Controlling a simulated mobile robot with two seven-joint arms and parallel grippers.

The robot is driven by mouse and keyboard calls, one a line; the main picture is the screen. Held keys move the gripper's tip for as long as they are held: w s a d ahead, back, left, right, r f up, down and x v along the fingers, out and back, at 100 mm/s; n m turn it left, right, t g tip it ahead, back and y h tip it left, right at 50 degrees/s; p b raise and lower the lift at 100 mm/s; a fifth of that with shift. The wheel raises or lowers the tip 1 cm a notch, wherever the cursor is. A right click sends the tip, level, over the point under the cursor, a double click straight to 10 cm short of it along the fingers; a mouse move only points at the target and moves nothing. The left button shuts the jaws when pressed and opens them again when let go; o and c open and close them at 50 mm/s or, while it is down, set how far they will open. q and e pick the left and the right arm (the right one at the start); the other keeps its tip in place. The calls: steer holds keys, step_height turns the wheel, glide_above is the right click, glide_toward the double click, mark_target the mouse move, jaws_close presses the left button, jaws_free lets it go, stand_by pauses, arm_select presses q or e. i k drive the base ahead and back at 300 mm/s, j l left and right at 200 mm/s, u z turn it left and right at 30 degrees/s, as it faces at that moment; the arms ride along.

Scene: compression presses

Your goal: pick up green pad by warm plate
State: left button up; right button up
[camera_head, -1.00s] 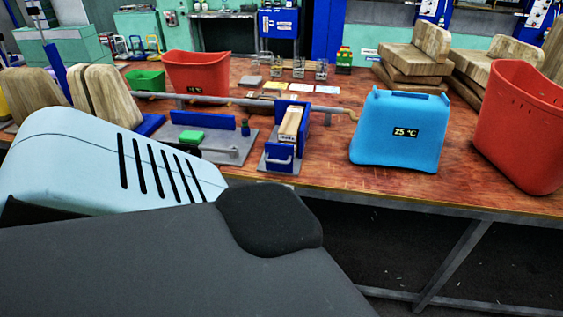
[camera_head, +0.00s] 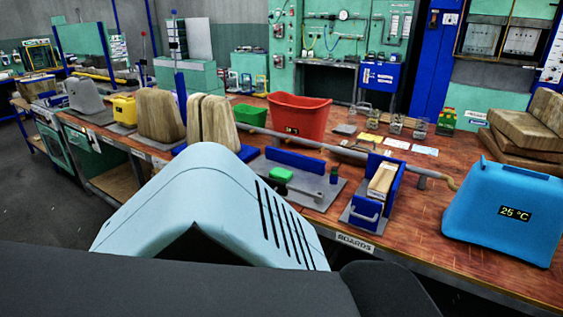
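A small green pad (camera_head: 281,174) sits on a grey metal base plate (camera_head: 318,190) on the wooden workbench, in front of an upright blue plate (camera_head: 294,161). To its right is a blue press fixture (camera_head: 367,201) with a light wooden block (camera_head: 381,180) in it. No part here is clearly marked as a warm plate. A blue container (camera_head: 500,205) at the right shows "25 °C", and a red bin (camera_head: 298,116) behind the pad has a small display I cannot read surely. Neither of my grippers is in view; parts of my own body fill the foreground.
A green bin (camera_head: 250,114), wooden blocks (camera_head: 159,115) and a yellow container (camera_head: 124,109) stand along the bench to the left. A long metal bar (camera_head: 345,151) lies behind the fixtures. Stacked wooden pieces (camera_head: 525,128) are at the right. Floor at the lower left is clear.

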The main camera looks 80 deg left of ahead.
mark_target(282, 175)
steer(key=u, duration=1.2)
steer(key=i+u, duration=0.1)
steer(key=u, duration=0.35)
steer(key=i+u, duration=0.15)
steer(key=u, duration=0.3)
steer(key=i+l+u, duration=0.1)
steer(key=u, duration=0.35)
steer(key=i+l+u, duration=0.2)
steer(key=l+u, duration=0.15)
steer(key=i+l+u, duration=0.15)
steer(key=l+u, duration=0.2)
steer(key=i+l, duration=0.1)
steer(key=l, duration=0.25)
steer(key=i+l, duration=0.1)
steer(key=l, duration=0.3)
steer(key=i+u, duration=0.05)
